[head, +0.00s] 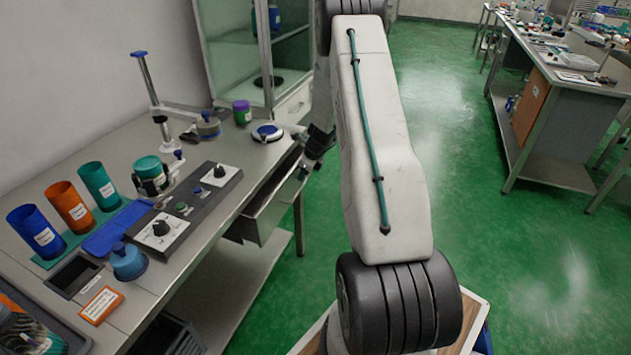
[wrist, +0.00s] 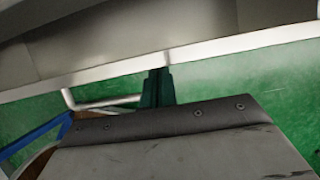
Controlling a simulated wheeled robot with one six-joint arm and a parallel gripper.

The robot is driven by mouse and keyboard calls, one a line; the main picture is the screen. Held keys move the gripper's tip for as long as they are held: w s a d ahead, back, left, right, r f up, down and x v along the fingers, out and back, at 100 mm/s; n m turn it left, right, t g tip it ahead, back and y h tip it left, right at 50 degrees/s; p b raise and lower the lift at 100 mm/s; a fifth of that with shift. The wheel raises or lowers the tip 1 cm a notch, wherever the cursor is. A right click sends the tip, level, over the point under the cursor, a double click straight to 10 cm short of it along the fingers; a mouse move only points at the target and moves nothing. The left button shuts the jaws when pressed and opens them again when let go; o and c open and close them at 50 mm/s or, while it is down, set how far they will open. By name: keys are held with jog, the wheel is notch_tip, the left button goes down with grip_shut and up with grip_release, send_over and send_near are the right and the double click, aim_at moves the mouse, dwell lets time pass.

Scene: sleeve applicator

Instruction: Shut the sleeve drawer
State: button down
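The sleeve drawer (head: 268,204) is a grey metal drawer under the right side of the workbench. It stands out past the bench edge, so it is open. My gripper (head: 306,168) is at the drawer's far outer end, partly hidden by my arm. In the wrist view, the narrow dark fingers (wrist: 157,88) are close together with nothing visible between them. They point at a pale edge below a grey-beige panel across the top, which looks like part of the drawer or bench. I cannot tell whether the fingertips touch it.
A glass cabinet (head: 255,50) stands behind. Another bench (head: 550,110) is at the right. The green floor between is clear.

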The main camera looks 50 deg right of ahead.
jog(key=w, duration=0.1)
jog(key=w+a, duration=0.1)
jog(key=w, duration=0.2)
jog(key=shift+w+a, duration=0.4)
jog(key=shift+w+r, duration=0.1)
jog(key=shift+w, duration=0.15)
jog(key=shift+r, duration=0.25)
jog(key=v, duration=0.9)
jog(key=shift+s, duration=0.45)
jog(key=shift+r, duration=0.15)
